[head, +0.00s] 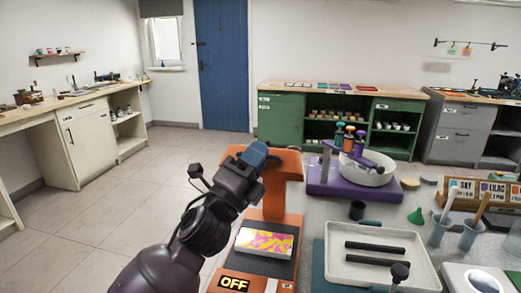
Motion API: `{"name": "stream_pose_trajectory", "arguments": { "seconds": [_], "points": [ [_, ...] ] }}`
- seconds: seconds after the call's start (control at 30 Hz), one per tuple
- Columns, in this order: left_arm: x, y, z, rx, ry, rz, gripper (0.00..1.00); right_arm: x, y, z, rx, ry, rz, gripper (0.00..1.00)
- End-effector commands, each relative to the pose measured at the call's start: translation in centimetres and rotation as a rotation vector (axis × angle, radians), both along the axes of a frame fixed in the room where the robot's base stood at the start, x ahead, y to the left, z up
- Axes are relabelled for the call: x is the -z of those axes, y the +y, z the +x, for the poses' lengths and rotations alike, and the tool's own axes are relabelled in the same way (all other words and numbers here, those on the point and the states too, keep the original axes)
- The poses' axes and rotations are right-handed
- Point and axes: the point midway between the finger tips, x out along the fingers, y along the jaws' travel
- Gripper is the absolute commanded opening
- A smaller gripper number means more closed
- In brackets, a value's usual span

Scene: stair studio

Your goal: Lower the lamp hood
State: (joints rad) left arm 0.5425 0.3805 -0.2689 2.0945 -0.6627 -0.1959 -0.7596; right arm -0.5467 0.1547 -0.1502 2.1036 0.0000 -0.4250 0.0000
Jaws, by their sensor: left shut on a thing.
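The orange lamp (268,203) stands on the near bench, with its orange hood (285,160) raised on an upright above a dark bed. A card with a yellow and pink pattern (264,242) lies on the bed. A label reading OFF (233,283) is on the lamp's front. My left gripper (256,157) is at the left edge of the hood and shut on it; the fingers hide the exact contact. My right gripper is not in view.
A purple stand with a white bowl (368,172) and several coloured bottles is right of the lamp. A white tray with two dark bars (425,262), a green funnel (416,216) and blue cups (468,236) are further right. Floor is clear to the left.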

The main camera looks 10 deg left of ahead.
Motion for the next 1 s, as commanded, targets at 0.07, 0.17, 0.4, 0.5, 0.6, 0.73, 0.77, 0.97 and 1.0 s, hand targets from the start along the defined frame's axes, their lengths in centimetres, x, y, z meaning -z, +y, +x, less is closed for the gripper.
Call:
{"name": "stream_pose_trajectory", "arguments": {
  "seconds": [0.07, 0.17, 0.4, 0.5, 0.6, 0.73, 0.77, 0.97, 1.0],
  "points": [
    [1.0, 0.0, -0.6, 0.001, 0.003, -0.003, 0.00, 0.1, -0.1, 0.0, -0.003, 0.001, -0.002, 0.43],
    [2.3, 0.0, -1.3, 0.001, 0.004, -0.003, 0.00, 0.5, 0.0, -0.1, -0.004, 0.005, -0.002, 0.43],
    [5.5, 0.0, -2.5, 0.001, 0.007, -0.003, 0.00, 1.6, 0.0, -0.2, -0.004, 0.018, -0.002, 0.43],
    [6.8, 0.0, -2.8, 0.000, 0.003, -0.004, 0.00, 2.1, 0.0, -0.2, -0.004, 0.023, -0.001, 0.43],
    [8.4, -0.1, -3.0, 0.003, -0.016, -0.005, 0.00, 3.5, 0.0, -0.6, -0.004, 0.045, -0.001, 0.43],
    [10.3, -0.1, -3.2, 0.004, -0.064, -0.006, 0.00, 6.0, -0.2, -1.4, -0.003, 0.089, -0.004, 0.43],
    [10.5, -0.1, -3.3, 0.004, -0.076, -0.005, 0.00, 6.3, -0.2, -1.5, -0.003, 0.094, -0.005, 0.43],
    [11.6, 0.0, -3.6, 0.001, -0.118, -0.002, 0.00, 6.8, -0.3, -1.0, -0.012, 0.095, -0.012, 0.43],
    [11.8, 0.0, -3.6, -0.001, -0.121, -0.002, 0.00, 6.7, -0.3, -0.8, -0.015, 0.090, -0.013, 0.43]
  ]
}}
